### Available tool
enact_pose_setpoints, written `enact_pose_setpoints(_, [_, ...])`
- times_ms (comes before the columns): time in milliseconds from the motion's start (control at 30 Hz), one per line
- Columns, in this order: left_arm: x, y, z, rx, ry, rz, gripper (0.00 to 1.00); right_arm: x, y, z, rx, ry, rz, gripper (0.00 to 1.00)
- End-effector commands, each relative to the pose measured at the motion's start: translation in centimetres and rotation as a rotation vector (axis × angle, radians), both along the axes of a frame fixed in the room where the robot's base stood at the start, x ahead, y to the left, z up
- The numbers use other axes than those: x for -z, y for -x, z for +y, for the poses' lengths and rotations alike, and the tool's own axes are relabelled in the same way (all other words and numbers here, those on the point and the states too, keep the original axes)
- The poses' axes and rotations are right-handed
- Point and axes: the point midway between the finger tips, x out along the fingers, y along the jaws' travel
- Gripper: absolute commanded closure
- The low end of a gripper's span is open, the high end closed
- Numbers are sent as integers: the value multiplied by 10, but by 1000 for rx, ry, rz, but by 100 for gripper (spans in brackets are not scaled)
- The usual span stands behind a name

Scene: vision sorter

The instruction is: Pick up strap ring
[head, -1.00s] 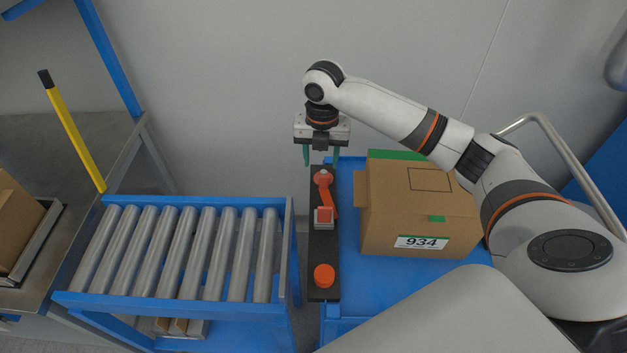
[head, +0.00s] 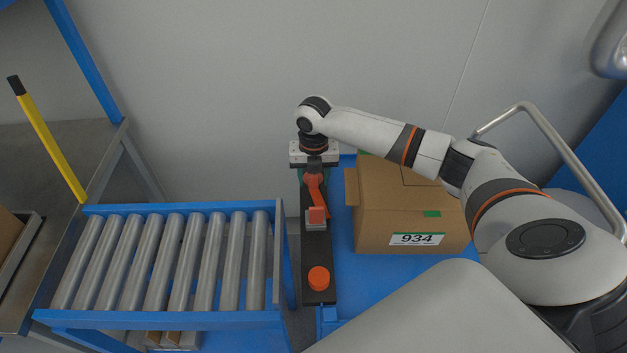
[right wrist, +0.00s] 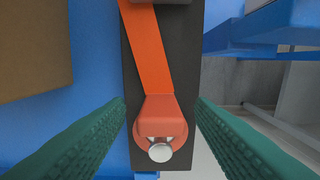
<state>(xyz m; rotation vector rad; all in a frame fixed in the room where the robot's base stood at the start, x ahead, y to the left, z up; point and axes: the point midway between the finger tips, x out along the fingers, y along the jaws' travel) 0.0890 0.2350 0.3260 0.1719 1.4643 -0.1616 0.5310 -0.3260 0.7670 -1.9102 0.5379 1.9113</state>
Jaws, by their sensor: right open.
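The strap ring (right wrist: 158,118) is an orange-red piece on the end of an orange strap (right wrist: 147,45), seated over a silver round-headed peg (right wrist: 160,152) on a dark board (right wrist: 186,80). In the head view the ring (head: 313,181) is at the far end of the board, partly under my right gripper (head: 314,174). In the right wrist view the right gripper's green fingers (right wrist: 160,108) are open, one on each side of the ring, with gaps between. My left gripper is not in view.
A cardboard box (head: 375,225) marked 934 stands on the blue table (head: 365,268), right of the board. An orange knob (head: 319,278) is at the board's near end. A roller conveyor (head: 165,262) is on the left. A grey wall is behind.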

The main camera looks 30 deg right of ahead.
Motion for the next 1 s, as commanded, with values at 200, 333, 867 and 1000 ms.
enact_pose_setpoints(200, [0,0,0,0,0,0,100,11,0,0,0,2,-1,51])
enact_pose_setpoints(333, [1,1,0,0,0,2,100,11,0,0,0,2,-1,51])
enact_pose_setpoints(867, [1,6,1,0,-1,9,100,10,0,0,0,1,-2,100])
enact_pose_setpoints(1000, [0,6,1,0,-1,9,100,-2,-1,0,0,1,-3,100])
